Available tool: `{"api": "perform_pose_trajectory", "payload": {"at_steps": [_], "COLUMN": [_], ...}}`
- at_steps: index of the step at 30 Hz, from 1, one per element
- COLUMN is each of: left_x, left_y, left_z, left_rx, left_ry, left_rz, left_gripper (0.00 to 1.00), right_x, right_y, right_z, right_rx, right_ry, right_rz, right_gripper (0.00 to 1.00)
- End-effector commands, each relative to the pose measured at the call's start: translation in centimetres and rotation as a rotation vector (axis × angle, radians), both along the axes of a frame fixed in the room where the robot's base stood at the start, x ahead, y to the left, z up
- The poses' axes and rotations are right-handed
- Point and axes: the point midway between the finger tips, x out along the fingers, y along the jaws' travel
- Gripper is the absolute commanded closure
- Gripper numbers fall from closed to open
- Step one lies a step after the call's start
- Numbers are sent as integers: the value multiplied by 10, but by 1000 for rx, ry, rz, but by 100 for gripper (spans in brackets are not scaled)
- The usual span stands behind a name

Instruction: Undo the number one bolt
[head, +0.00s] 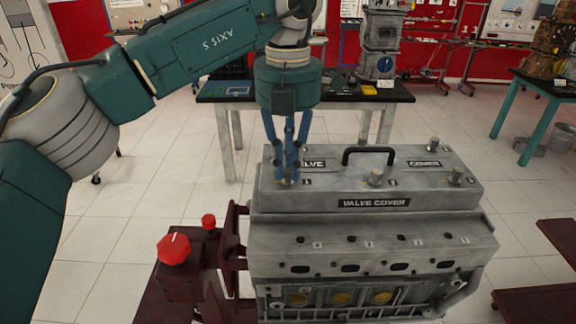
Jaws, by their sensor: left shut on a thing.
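The grey valve cover (375,203) sits on top of the engine block (370,244) in the head view. My left gripper (287,176) points down at the cover's front-left corner, its blue fingers shut around the front-left bolt (286,183). The fingers hide most of that bolt, and the small mark beside it is too small to read. Other bolts stand upright in the cover: one at the front middle (376,177), one at the front right (455,176) and one at the back right (433,144). My right gripper is out of view.
A black handle (368,151) rises from the cover's middle, right of my left gripper. A red knob (173,248) and a smaller red knob (209,221) sit on the dark red stand at left. A black-topped table (225,97) stands behind; open tiled floor lies between.

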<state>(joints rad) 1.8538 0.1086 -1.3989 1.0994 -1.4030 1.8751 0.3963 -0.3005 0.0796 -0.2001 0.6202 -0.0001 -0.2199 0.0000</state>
Motion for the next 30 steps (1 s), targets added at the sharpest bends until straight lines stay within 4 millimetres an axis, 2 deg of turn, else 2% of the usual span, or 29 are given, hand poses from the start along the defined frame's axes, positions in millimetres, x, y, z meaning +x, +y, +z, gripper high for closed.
{"api": "perform_pose_trajectory", "payload": {"at_steps": [15,30], "left_x": [1,1], "left_y": [0,0], "left_z": [2,3], "left_rx": [-5,-5], "left_ry": [-5,-5], "left_rz": [411,542], "left_gripper": [100,100], "right_x": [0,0], "right_y": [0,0], "right_z": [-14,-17], "right_rx": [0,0], "right_ry": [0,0], "right_rz": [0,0], "right_gripper": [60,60]}}
